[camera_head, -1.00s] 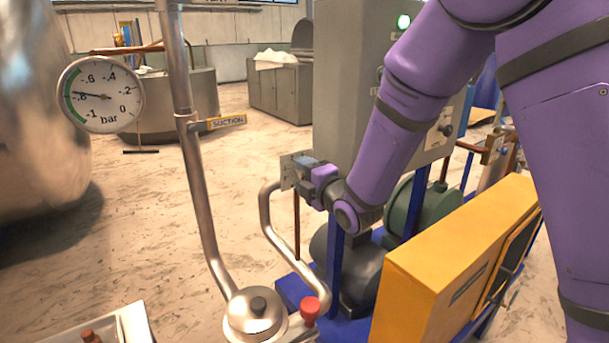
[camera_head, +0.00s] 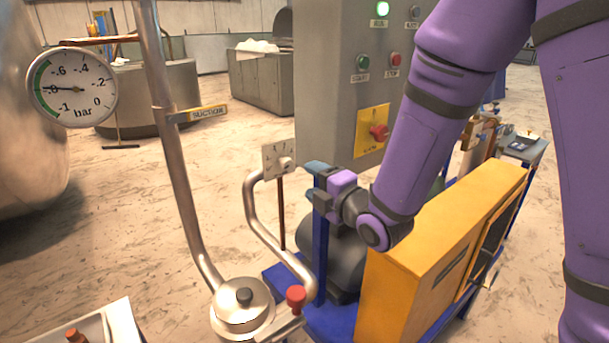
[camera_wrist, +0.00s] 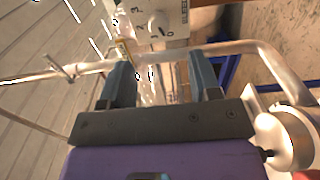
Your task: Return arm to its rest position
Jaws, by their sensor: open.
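My purple arm reaches in from the upper right in the head view. My gripper (camera_head: 314,183) is open and empty, just right of a small dial plate with a knob (camera_head: 280,160), with a visible gap between them in the picture. In the wrist view my two dark fingers (camera_wrist: 161,78) stand wide apart. The dial plate (camera_wrist: 165,18) shows beyond them at the top, and the bent metal pipe (camera_wrist: 235,48) crosses behind the fingertips.
A vertical suction pipe (camera_head: 176,160) with a pressure gauge (camera_head: 72,88) stands left. A grey control cabinet (camera_head: 335,90) rises behind my gripper. A yellow box (camera_head: 430,245) lies below my forearm. A red-handled valve (camera_head: 296,298) and steel pot (camera_head: 243,308) are in front.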

